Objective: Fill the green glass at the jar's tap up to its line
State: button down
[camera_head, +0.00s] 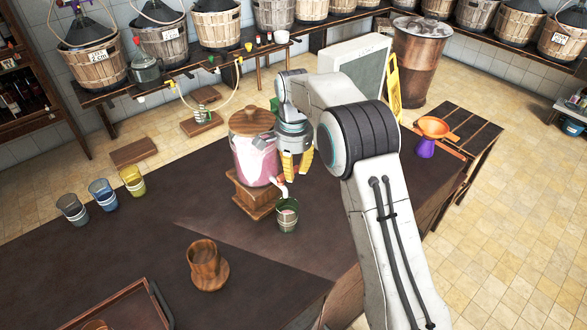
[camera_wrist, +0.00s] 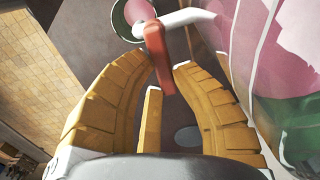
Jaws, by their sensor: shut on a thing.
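The glass jar (camera_head: 240,160) has a wooden lid and pink liquid inside, and stands on a wooden block (camera_head: 254,200). Its white tap with a red handle (camera_wrist: 156,55) points out at the front right. My gripper (camera_head: 296,177) is beside the jar, its yellow fingers shut on the red handle. The green glass (camera_head: 288,224) stands upright on the dark table below the spout. It also shows at the top of the wrist view (camera_wrist: 119,17), partly cut off, with pink inside. I cannot make out its line or the exact level.
Grey (camera_head: 72,210), blue (camera_head: 103,195) and yellow (camera_head: 133,181) glasses stand at the table's left edge. A wooden cup (camera_head: 203,258) on a saucer and a tray (camera_head: 150,290) are in front. An orange and purple funnel-like object (camera_head: 427,147) stands right, beyond my arm.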

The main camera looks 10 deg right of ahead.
jog(key=shift+w+a+n+p, duration=0.1)
jog(key=shift+n+p, duration=0.25)
jog(key=shift+n, duration=0.05)
jog(key=c, duration=1)
grip_release()
jog(key=shift+f+b, duration=0.1)
jog(key=shift+b, duration=0.25)
